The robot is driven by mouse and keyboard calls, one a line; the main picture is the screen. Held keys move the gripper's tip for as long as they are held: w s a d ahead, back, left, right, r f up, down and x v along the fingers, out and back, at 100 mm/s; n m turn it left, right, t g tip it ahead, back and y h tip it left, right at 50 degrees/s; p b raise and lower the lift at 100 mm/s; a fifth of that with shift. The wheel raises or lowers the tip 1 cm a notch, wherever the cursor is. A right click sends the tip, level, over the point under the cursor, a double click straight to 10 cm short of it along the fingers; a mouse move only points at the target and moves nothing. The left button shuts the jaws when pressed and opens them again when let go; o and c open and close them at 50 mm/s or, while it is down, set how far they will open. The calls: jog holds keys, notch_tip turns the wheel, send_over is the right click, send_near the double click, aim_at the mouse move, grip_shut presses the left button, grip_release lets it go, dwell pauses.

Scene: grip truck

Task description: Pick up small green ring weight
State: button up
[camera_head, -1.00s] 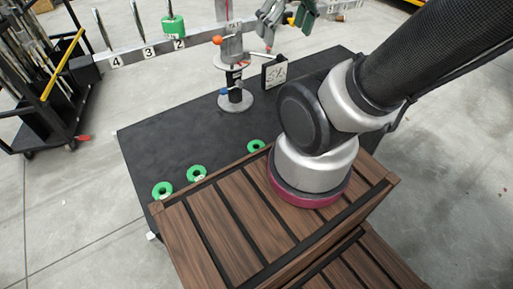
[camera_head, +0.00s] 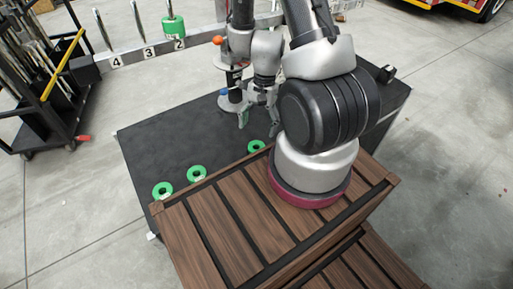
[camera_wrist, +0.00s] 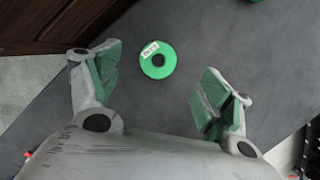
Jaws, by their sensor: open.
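Green ring weights lie flat on the black table (camera_head: 160,145) in the head view: one at the left (camera_head: 154,190), one beside it (camera_head: 189,175), and one further right (camera_head: 249,147), close to the wooden crate's back edge. My gripper (camera_head: 258,119) is open and empty above the table, just behind the right ring. In the wrist view a green ring with a white label (camera_wrist: 147,64) lies below and beyond the spread fingers, roughly centred between them and apart from them. I cannot tell the rings' sizes apart with certainty.
A slatted wooden crate (camera_head: 222,222) stands along the table's near side. A stand with an orange knob (camera_head: 218,40) is close behind my gripper. A numbered rail (camera_head: 130,57) holds a hanging green weight (camera_head: 174,27). The table's left part is clear around the rings.

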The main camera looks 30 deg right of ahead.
aim_at(257, 142)
jog(key=shift+w+f, duration=0.15)
jog(key=shift+f, duration=0.75)
jog(key=shift+d+x, duration=0.15)
jog(key=shift+x, duration=1.4)
jog(key=shift+d+x, duration=0.15)
jog(key=shift+x, duration=1.35)
jog(key=c, duration=1.3)
notch_tip(257, 142, up, 17)
jog(key=shift+r, duration=0.2)
